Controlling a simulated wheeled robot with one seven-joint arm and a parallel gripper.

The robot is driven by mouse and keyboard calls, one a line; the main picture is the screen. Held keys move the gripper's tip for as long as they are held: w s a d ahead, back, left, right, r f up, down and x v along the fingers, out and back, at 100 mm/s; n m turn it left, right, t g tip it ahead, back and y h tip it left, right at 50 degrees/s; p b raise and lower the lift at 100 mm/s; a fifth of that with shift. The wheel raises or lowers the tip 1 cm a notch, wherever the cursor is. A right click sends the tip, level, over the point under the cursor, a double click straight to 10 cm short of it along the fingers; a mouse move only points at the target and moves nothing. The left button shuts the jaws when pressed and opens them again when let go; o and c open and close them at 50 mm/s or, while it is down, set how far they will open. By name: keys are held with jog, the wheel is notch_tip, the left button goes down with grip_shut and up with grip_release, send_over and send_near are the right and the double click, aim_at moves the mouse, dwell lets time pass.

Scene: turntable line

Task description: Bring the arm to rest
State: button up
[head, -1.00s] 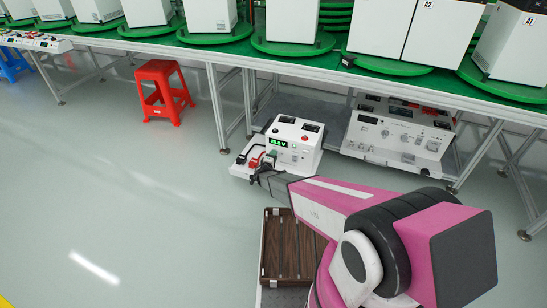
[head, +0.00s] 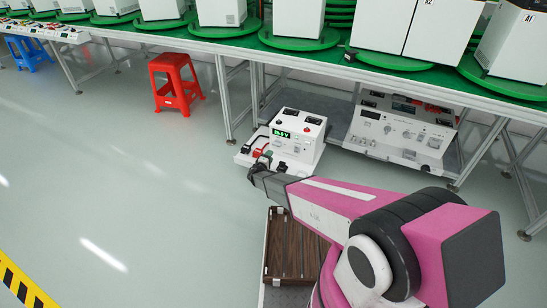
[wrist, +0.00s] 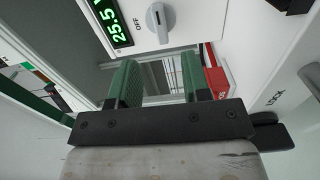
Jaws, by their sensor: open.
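My pink and grey arm reaches from the lower right of the head view, and my gripper (head: 257,168) is low in front of a white instrument box (head: 301,145) with a lit green display. In the wrist view my gripper (wrist: 163,80) has its two green-padded fingers apart with nothing between them. The box's green display (wrist: 112,22) and a grey knob (wrist: 160,22) marked OFF lie just beyond the fingers. Black and red connectors (head: 262,153) are beside the box, close to the gripper; whether the gripper touches them is unclear.
A brown slatted crate (head: 292,255) lies below my arm. A larger white instrument panel (head: 400,134) stands under the green-topped bench (head: 225,47), whose metal legs are close by. A red stool (head: 175,85) stands left. Open grey floor (head: 130,190) lies to the left.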

jog(key=shift+s+a, duration=0.2)
jog(key=shift+s, duration=0.3)
jog(key=s+d+r+m+g+h, duration=0.2)
jog(key=s+d+r+m+g, duration=0.5)
jog(key=d, duration=0.5)
jog(key=s+d+r+m+g+h, duration=0.2)
jog(key=s+d+r+g, duration=0.2)
jog(key=d+r, duration=0.65)
jog(key=s+d+r+m+g+y, duration=0.2)
jog(key=s+r+y, duration=0.3)
jog(key=s, duration=0.5)
jog(key=s+d+r+m+g+y, duration=0.2)
jog(key=s+d+r+g+y, duration=0.1)
jog(key=s+r, duration=0.5)
jog(key=s+d+y, duration=0.1)
jog(key=s+y, duration=0.1)
jog(key=shift+s+d+m+g+y, duration=0.2)
jog(key=shift+m+g+y, duration=0.1)
jog(key=shift+y, duration=0.1)
